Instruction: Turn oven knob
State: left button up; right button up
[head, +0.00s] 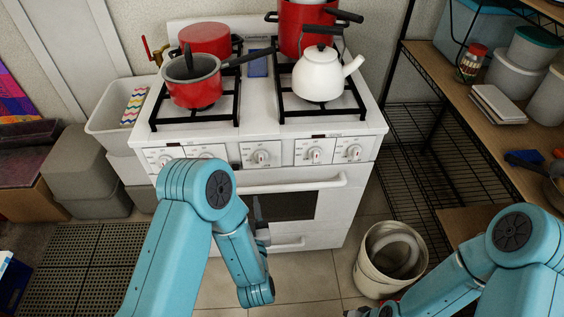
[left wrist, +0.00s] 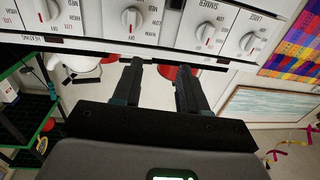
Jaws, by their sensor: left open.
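The white oven (head: 300,185) has several white knobs with red marks along its front panel, including a middle knob (head: 261,156) and a right one (head: 315,155). My left forearm hides part of the panel's left side. My left gripper (head: 257,205) shows dark in front of the oven door, below the middle knob and partly hidden by my forearm. In the left wrist view its two dark fingers (left wrist: 160,68) are apart and empty. The knobs, such as one near the fingers (left wrist: 132,18), appear upside down beyond the fingertips. My right gripper (head: 362,312) barely shows at the bottom edge.
A white kettle (head: 318,76) and a red pan (head: 193,82) stand on the stove top. The oven door handle (head: 290,186) sticks out below the panel. A white bin (head: 371,270) stands on the floor at right, near a wire shelf (head: 415,135).

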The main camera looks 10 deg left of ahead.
pick_arm(q)
jog(key=d+m+h, duration=0.1)
jog(key=d, duration=0.3)
jog(key=p, duration=0.3)
send_near(261, 158)
jog(key=shift+t+h, duration=0.3)
jog(key=shift+h, duration=0.1)
jog(key=x, duration=0.8)
jog(key=shift+w+a+f, duration=0.1)
jog(key=shift+a, duration=0.2)
pick_arm(e)
jog(key=v, duration=0.3)
jog(key=shift+a+r, duration=0.15)
jog(key=shift+r, duration=0.2)
pick_arm(q)
grip_shut()
